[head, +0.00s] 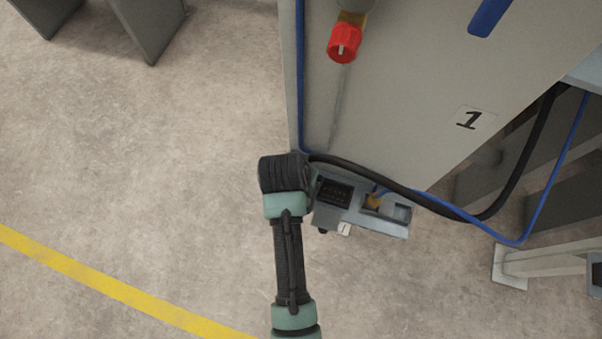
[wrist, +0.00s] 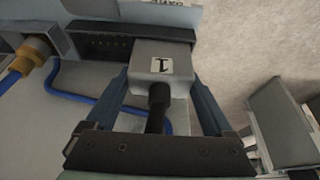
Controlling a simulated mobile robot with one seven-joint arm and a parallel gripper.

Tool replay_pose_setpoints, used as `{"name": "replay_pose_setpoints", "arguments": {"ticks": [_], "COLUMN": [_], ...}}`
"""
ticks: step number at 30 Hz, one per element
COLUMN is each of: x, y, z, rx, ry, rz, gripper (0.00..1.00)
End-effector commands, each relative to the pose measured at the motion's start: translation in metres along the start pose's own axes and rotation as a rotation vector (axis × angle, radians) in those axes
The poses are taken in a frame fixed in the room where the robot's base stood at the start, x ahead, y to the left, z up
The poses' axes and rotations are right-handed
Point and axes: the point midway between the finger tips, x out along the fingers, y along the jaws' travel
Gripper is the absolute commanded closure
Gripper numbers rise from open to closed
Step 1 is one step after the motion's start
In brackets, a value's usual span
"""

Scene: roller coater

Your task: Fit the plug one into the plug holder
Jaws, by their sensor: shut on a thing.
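Plug one (wrist: 160,62) is a grey block with a white label reading 1 and a black cable leaving its near end. My gripper (wrist: 161,82) is shut on it, one finger at each side. The plug holder, a grey housing with a dark slotted front (wrist: 108,47), lies just beyond and left of the plug in the wrist view. The plug's far end meets or overlaps the holder's right part; I cannot tell how deep it sits.
An orange-brown connector (wrist: 32,55) with a blue cable (wrist: 85,103) is left of the plug. A black hose (head: 400,188) runs past the holder. The grey cabinet (head: 430,80) with a red knob (head: 343,43) stands behind.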

Motion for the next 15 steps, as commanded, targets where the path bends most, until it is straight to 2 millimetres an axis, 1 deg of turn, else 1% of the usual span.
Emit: {"name": "replay_pose_setpoints", "arguments": {"ticks": [1,3,14,15], "x": [0.010,0.017,0.020,0.020], "y": [0.000,0.000,0.000,0.000], "z": [0.004,0.007,0.008,0.008], "rx": [0.000,0.001,0.001,0.000], "ry": [-0.002,0.000,0.001,0.000], "rz": [0.001,0.000,0.000,0.000], "gripper": [0.89,0.89,0.89,0.09]}}
